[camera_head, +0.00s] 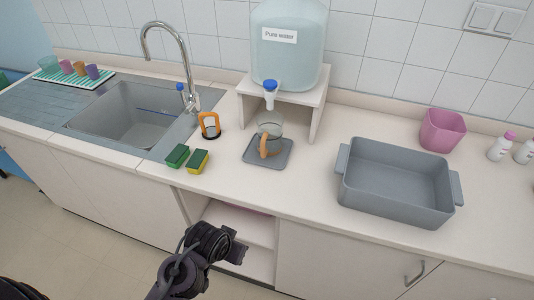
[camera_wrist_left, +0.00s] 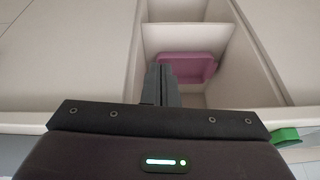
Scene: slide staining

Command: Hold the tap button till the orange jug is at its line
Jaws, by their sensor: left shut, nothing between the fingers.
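A clear jug with an orange handle (camera_head: 270,126) stands upright on a grey mat (camera_head: 254,161) on the counter. It is directly below the tap with a blue top (camera_head: 270,87) of the "Pure water" tank (camera_head: 290,58). The jug's water level and line are too small to tell. My left gripper (camera_head: 238,250) is low in front of the counter, well away from the tap. In the left wrist view the fingers (camera_wrist_left: 160,85) are shut and empty, before an open shelf. My right gripper is not in view.
A grey basin (camera_head: 357,190) stands right of the jug, with a pink bin (camera_head: 442,130) and white bottles (camera_head: 500,147) beyond. Left are two sponges (camera_head: 188,158), an orange-framed item (camera_head: 209,124) and the sink (camera_head: 125,122). A pink tray (camera_wrist_left: 188,68) lies in the open shelf.

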